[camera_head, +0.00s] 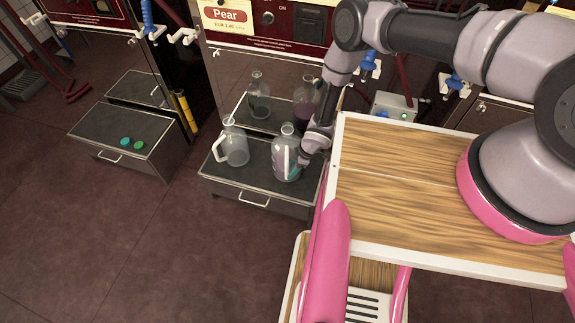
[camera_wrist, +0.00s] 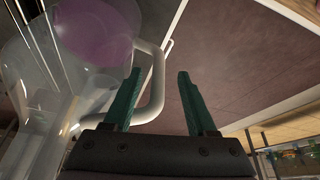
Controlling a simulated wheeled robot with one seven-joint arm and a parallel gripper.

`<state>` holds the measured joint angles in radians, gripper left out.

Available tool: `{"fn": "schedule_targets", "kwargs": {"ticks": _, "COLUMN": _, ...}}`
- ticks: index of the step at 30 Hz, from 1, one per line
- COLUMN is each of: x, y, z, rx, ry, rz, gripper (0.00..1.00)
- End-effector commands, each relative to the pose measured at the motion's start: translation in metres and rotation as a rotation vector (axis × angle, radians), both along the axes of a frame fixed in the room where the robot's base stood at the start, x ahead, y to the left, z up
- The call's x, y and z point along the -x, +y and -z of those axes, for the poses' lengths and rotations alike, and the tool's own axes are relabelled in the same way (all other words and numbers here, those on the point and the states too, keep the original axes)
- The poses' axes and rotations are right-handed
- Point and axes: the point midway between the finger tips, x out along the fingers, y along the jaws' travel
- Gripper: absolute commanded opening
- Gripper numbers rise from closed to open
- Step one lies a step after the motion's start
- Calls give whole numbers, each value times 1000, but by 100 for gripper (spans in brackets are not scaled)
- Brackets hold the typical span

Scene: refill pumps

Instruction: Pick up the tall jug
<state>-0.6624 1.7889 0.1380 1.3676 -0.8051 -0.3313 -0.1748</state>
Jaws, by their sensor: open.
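Clear glass jugs stand on the dark metal drawer unit below the Pear pump. The front right jug (camera_head: 286,158) is upright, with a narrow neck. My gripper (camera_head: 298,168) is close against its right side, partly hidden by the glass and my wrist. In the wrist view, a clear jug (camera_wrist: 45,75) with a white loop handle (camera_wrist: 157,85) fills the left. My open gripper (camera_wrist: 158,73) has its left finger inside the loop and its right finger outside, with the handle between them. A purple patch shows in or through the jug. Which jug counts as tall is unclear.
A white-handled jug (camera_head: 236,150) stands left of it. Behind are a clear jug (camera_head: 258,103) and one with dark purple liquid (camera_head: 305,108). The wooden tray-top (camera_head: 400,170) is close on the right. Open floor lies at left.

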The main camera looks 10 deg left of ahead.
Motion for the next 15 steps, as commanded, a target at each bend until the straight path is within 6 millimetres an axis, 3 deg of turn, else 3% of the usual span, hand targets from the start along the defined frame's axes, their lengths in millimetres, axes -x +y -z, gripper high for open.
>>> {"fn": "schedule_targets", "kwargs": {"ticks": 9, "x": 2, "y": 16, "z": 39, "rx": -2, "ry": 1, "rz": 2, "gripper": 57}}
{"fn": "schedule_targets", "kwargs": {"ticks": 15, "x": 2, "y": 20, "z": 46, "rx": -1, "ry": 0, "rz": 0, "gripper": 57}}
